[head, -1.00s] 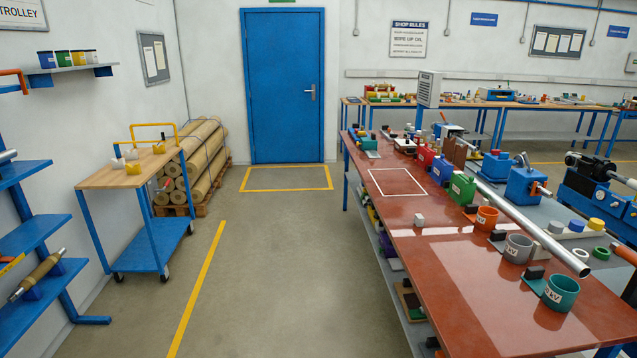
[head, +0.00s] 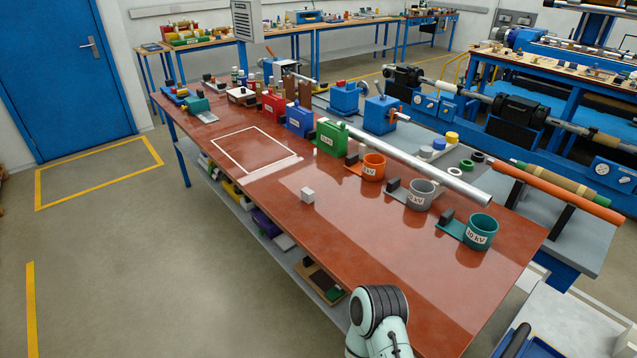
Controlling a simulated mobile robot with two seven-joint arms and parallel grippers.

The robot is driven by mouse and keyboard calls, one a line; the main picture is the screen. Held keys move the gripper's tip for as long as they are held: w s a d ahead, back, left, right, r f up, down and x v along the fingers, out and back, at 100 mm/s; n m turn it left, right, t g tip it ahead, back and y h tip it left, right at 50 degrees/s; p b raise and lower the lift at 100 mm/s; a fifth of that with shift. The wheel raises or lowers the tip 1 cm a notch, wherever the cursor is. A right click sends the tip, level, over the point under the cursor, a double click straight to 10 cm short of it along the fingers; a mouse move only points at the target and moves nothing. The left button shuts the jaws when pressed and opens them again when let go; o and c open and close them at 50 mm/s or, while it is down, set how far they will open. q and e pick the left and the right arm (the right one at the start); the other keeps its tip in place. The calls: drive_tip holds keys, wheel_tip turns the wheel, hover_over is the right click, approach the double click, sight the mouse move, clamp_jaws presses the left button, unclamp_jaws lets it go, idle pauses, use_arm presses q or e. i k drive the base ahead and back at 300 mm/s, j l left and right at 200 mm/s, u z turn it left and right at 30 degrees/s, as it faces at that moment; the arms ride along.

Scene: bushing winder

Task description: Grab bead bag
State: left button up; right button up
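I cannot make out a bead bag for certain in the head view. A small pale grey block (head: 307,195) sits alone on the red-brown tabletop (head: 400,285), near its front edge. Several small items lie on the shelf under the table, too small and shaded to name surely; a purple one (head: 265,222) is among them. One of my arm links shows at the bottom, in front of the table's near edge. Neither of my grippers is in view.
Orange (head: 373,167), grey (head: 419,194) and teal (head: 481,232) cups stand along the table's far side. Red, blue and green boxes (head: 331,138) stand further left. A long silver tube (head: 420,165) lies behind them. The floor (head: 170,260) left of the table is clear.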

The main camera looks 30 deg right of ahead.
sight(308, 195)
drive_tip(key=i+j+z, duration=0.15)
drive_tip(key=i+z, duration=0.2)
drive_tip(key=i+j+z, duration=0.2)
drive_tip(key=z, duration=0.15)
drive_tip(key=i+j+z, duration=0.35)
drive_tip(key=k+l, duration=0.05)
